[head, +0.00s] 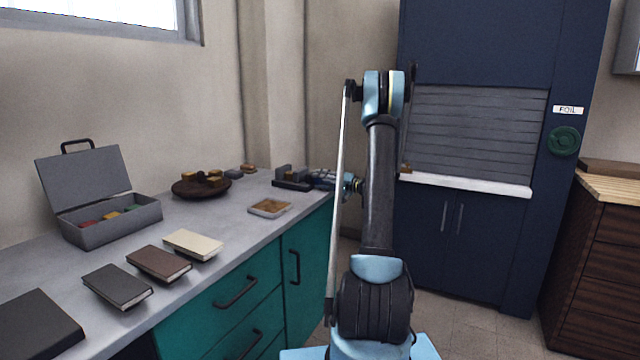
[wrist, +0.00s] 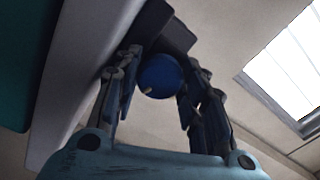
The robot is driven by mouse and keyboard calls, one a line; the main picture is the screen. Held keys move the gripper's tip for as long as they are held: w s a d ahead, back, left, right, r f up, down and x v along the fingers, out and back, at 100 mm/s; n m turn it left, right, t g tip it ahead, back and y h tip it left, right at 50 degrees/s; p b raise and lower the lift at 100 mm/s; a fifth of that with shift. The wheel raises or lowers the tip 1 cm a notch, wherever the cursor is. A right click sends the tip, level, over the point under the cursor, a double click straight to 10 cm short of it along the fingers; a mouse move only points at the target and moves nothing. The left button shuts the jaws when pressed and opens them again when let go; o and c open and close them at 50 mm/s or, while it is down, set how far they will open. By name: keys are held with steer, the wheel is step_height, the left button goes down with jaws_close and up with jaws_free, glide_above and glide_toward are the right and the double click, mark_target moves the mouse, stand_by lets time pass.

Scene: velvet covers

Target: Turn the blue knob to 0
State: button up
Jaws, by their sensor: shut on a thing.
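The blue knob (wrist: 160,76) shows in the wrist view as a round blue face between my gripper's two fingers. A small pale mark is near its lower left edge. The knob sits on a dark block (wrist: 176,26). My gripper (wrist: 155,88) is shut on the knob, with one finger on each side. In the head view my gripper (head: 318,180) reaches the dark device (head: 290,178) at the counter's far right end. There the knob is hard to make out behind the fingers. No 0 or other scale marking is readable.
The grey counter (head: 225,232) holds a shallow tray (head: 270,208), a round dark dish (head: 200,188), several books and an open grey case (head: 110,226).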

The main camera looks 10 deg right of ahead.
steer(key=shift+f, duration=0.15)
steer(key=o, duration=1.1)
steer(key=shift+d, duration=0.15)
steer(key=v, duration=1.2)
